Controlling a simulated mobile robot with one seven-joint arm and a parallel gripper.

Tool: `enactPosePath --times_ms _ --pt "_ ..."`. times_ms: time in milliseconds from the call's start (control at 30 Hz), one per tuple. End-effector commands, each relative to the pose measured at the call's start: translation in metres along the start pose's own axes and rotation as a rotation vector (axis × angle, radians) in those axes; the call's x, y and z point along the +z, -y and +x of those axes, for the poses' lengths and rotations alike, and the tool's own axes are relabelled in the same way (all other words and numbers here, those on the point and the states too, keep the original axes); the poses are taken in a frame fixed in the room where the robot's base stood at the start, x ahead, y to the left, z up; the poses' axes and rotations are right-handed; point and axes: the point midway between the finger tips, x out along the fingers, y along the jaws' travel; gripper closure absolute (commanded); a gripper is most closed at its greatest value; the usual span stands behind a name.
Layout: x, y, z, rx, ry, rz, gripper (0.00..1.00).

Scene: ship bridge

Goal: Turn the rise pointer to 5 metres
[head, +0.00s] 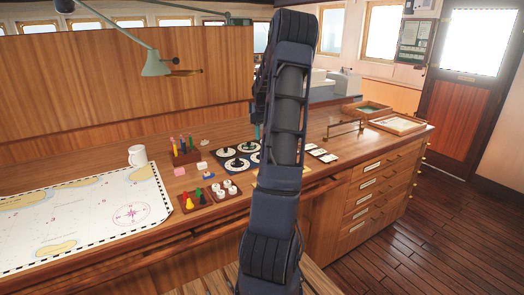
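Several round white dials with dark pointers sit on a dark panel on the wooden chart desk, just left of my arm. One dial (226,150) is at the back left and another dial (237,163) is at the front. Their markings are too small to read, so I cannot tell which one carries the rise pointer or where it points. My arm stands upright across the middle of the view and hides the panel's right part. A narrow dark part (257,132) at the arm's left edge, above the dials, may be my gripper; its fingers are hidden.
A chart (95,213) covers the desk's left side, with a white mug (137,156) behind it. A pen rack (184,151) and a tray of coloured pieces (208,197) stand near the dials. A lamp (155,63) overhangs the back. Shallow trays (396,124) lie at right.

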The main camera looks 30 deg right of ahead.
Motion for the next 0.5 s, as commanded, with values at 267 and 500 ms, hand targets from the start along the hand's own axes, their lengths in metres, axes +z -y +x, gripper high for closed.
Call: enactPosePath --times_ms 267,500 --pt "0.0 0.001 0.049 -0.004 0.002 0.0 0.57" --pt "0.0 0.001 0.08 -0.002 0.001 0.001 0.57"
